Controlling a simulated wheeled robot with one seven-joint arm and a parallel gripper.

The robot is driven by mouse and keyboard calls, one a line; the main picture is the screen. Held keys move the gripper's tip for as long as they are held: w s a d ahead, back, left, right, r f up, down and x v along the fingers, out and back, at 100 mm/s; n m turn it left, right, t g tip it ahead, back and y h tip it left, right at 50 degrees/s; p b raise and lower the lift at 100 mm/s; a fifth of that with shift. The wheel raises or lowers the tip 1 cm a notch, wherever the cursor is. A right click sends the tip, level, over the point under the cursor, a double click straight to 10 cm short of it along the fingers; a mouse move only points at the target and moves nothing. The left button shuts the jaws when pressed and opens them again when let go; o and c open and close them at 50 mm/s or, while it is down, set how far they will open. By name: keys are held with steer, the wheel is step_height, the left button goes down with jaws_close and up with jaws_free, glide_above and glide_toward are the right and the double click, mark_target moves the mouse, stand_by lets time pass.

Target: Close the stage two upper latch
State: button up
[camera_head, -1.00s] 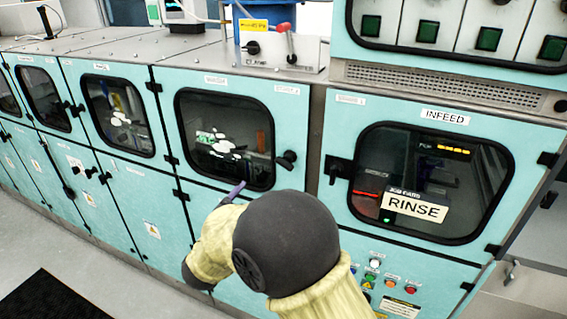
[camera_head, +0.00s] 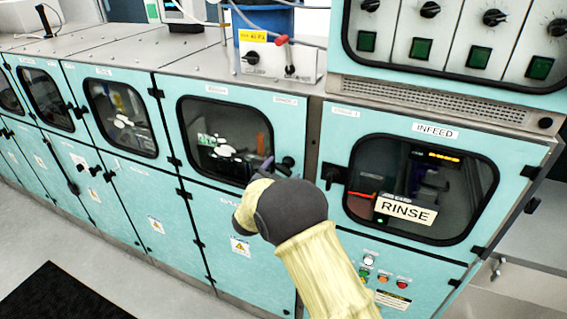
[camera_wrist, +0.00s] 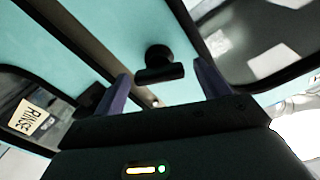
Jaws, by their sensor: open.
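The stage two upper door (camera_head: 225,140) is a teal panel with a dark rounded window, in the middle of the head view. It looks shut in its frame. Its black latch (camera_head: 287,163) is at the door's right edge. In the wrist view the latch (camera_wrist: 159,66) shows as a round knob with a short bar, ahead of and between my fingers. My gripper (camera_head: 267,166) is open, with purple fingers close to the latch's left in the head view. In the wrist view my gripper (camera_wrist: 163,84) holds nothing, and contact with the latch cannot be told.
To the right is the INFEED door (camera_head: 420,190) with a RINSE sign (camera_head: 405,211) and its own black latch (camera_head: 332,175). Buttons (camera_head: 385,277) sit below it. A lower teal door (camera_head: 245,235) is under the stage two door. Open floor (camera_head: 90,255) lies at lower left.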

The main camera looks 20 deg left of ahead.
steer(key=shift+w, duration=0.7)
steer(key=c, duration=1)
